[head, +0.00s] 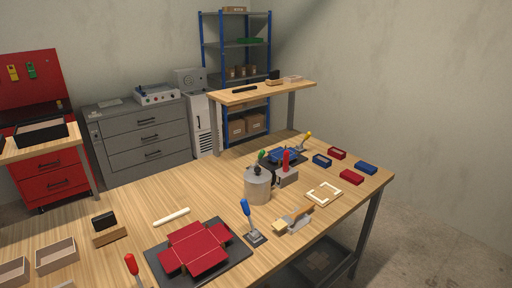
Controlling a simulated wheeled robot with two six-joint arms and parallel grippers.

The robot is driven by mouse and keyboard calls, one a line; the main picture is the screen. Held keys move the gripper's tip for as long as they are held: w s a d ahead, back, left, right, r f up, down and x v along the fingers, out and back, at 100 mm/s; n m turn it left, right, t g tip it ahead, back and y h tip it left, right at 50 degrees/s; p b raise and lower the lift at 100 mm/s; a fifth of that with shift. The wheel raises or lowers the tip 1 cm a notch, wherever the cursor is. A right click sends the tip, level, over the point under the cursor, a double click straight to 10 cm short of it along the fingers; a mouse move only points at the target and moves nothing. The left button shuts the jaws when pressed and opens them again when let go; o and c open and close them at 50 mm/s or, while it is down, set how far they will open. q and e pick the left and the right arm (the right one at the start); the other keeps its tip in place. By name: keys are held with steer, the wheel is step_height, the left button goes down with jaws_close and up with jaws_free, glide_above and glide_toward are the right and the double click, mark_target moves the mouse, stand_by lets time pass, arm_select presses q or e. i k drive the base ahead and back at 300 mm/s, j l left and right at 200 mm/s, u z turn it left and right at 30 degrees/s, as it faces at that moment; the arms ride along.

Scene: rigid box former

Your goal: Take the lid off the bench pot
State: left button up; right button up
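The bench pot (257,189) is a grey-beige cylinder standing upright on the wooden workbench, right of the picture's middle. A dark round knob (257,171) shows on its top, so the lid appears to be on the pot. The lid's edge is too small to make out clearly. Neither of my grippers is in the head view.
The workbench (150,195) carries a flat red box blank (195,248) on a dark plate, a blue-handled clamp (250,222) in front of the pot, and a red-handled grey device (286,175) close behind it. A wooden-handled brush (294,220) lies front right.

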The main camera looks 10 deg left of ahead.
mark_target(257, 175)
steer(key=i+l+u, duration=0.25)
steer(key=u, duration=0.2)
steer(key=i+l+u, duration=0.15)
steer(key=l+u, duration=0.3)
steer(key=l, duration=0.1)
